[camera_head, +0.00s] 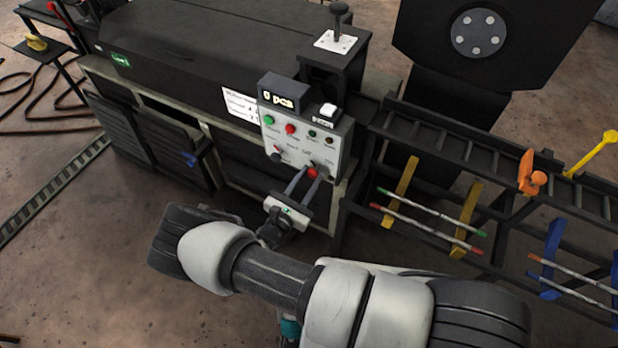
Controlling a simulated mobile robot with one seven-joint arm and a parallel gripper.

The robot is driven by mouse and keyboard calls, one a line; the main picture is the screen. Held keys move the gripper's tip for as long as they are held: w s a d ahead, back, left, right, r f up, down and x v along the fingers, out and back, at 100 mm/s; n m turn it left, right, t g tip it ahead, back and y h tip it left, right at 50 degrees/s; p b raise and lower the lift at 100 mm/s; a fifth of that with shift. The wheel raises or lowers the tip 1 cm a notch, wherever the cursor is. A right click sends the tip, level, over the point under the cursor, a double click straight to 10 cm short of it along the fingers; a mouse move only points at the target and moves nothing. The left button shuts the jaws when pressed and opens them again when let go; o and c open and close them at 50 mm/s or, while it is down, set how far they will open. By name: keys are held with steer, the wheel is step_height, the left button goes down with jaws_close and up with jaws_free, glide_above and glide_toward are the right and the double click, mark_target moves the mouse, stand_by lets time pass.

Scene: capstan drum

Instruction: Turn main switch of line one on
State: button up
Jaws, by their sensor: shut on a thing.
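The grey control panel (308,137) stands on the front of the dark machine. It carries a green button (269,120), a red button (290,129), small lamps and a dark selector knob (277,155). A red rotary switch (312,172) sits at the panel's lower right corner. My gripper (308,178) reaches up to this corner from below, with its two fingers shut on the red switch. The fingers hide part of the switch, so I cannot tell its exact angle. The counter display (282,94) above the panel reads "0 pcs".
A lever on a white plate (336,42) stands behind the panel. A dark rail frame (480,155) with coloured rods on yellow and blue brackets extends right. An orange clamp (532,175) and a yellow lever (597,150) sit on it. Open floor lies at lower left.

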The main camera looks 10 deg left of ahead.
steer(key=m, duration=0.4)
steer(key=shift+d, duration=0.1)
steer(key=m, duration=0.4)
steer(key=shift+f, duration=0.1)
steer(key=m, duration=0.4)
steer(key=shift+f+m, duration=0.1)
steer(key=shift+m, duration=2)
steer(key=o, duration=1)
steer(key=shift+s, duration=0.15)
steer(key=v, duration=1.7)
steer(key=shift+s, duration=0.1)
